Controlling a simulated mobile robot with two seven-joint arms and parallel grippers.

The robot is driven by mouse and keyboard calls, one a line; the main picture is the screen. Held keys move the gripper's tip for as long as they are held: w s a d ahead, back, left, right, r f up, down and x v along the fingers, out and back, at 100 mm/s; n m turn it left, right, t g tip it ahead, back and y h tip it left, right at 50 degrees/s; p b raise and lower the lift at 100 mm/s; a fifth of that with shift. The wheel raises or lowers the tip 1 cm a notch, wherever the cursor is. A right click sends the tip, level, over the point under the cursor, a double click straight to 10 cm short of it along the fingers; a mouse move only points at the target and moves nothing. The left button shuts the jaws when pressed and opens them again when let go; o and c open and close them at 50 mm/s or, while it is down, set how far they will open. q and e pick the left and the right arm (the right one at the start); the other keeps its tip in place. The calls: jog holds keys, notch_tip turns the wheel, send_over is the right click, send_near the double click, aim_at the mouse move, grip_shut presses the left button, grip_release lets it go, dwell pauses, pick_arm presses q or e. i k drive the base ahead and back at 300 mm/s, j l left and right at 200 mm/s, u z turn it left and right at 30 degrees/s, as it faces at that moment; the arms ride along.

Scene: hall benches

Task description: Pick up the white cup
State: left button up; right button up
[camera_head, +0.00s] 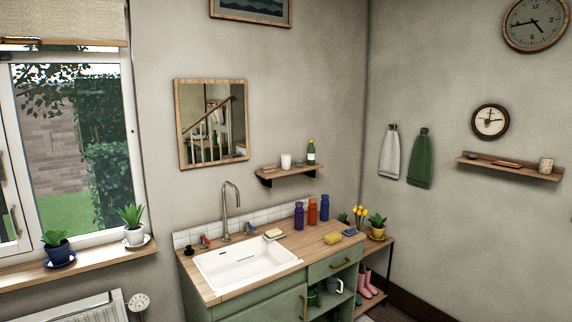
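A plain white cup (286,162) stands upright on a small wooden wall shelf (292,173) below and to the right of the mirror. A green bottle with a pale label (311,152) stands to its right, and small low items lie to its left. A white mug-like vessel (335,285) also shows in the open compartment of the green cabinet, beside a dark green one (313,297). A pale speckled cup (545,165) stands on the right wall shelf. Neither of my grippers is in view.
The wooden counter (305,241) with a white sink (245,268) and tall tap (230,212) lies below the shelf. Purple, red and blue bottles (311,212) stand at its back. Floor shows at lower right.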

aim_at(285, 158)
jog(key=i+l+z, duration=0.15)
jog(key=z, duration=1.05)
jog(key=i, duration=3.15)
jog(key=i+l+u, duration=0.1)
jog(key=i, duration=0.4)
jog(key=i+l+u, duration=0.1)
jog(key=i, duration=0.35)
jog(key=i+l, duration=0.15)
jog(key=i, duration=0.3)
jog(key=u, duration=1.8)
jog(key=i+l, duration=0.05)
jog(key=l, duration=0.05)
